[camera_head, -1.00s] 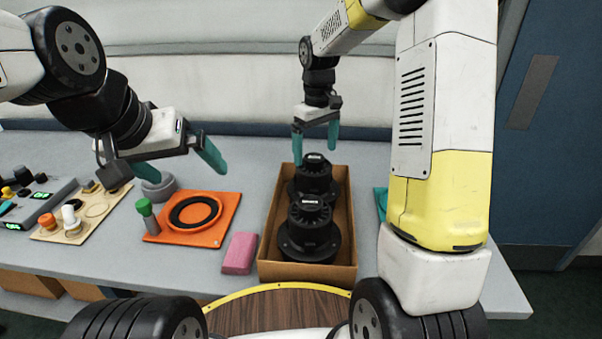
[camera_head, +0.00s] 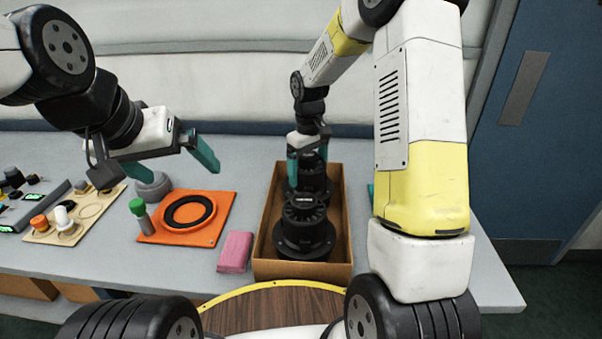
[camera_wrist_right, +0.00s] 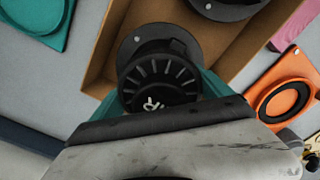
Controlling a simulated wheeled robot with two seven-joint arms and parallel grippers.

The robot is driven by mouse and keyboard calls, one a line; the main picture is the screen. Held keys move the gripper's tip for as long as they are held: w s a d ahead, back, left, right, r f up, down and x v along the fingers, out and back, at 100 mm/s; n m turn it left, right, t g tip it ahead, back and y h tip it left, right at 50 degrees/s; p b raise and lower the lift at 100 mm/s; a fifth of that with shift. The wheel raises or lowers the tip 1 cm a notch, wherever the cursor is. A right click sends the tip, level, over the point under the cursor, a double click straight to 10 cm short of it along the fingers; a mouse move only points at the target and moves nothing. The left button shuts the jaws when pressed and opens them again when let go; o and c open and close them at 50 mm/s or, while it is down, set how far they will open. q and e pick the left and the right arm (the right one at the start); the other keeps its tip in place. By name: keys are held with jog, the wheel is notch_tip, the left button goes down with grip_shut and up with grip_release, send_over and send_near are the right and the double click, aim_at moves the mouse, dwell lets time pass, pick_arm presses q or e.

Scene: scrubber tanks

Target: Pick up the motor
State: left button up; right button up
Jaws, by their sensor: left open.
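Two black motors stand upright in an open cardboard box. The near motor (camera_head: 306,226) is clear of both grippers. My right gripper (camera_head: 308,160) is at the far motor (camera_head: 314,181), with its teal fingers on either side of the ribbed top. The right wrist view shows the same motor top (camera_wrist_right: 160,82) between the fingers; I cannot tell whether they touch it. My right gripper looks open. My left gripper (camera_head: 172,164) is open and empty, above the table near the orange plate.
The cardboard box (camera_head: 262,225) has raised walls around the motors. Left of it are a pink block (camera_head: 236,252), an orange plate with a black ring (camera_head: 221,226), a green-capped bottle (camera_head: 141,215), a grey ring (camera_head: 153,188) and a beige board (camera_head: 45,237).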

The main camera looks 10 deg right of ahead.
jog(key=c, duration=1.4)
jog(key=shift+w+r, duration=0.1)
jog(key=shift+c, duration=0.4)
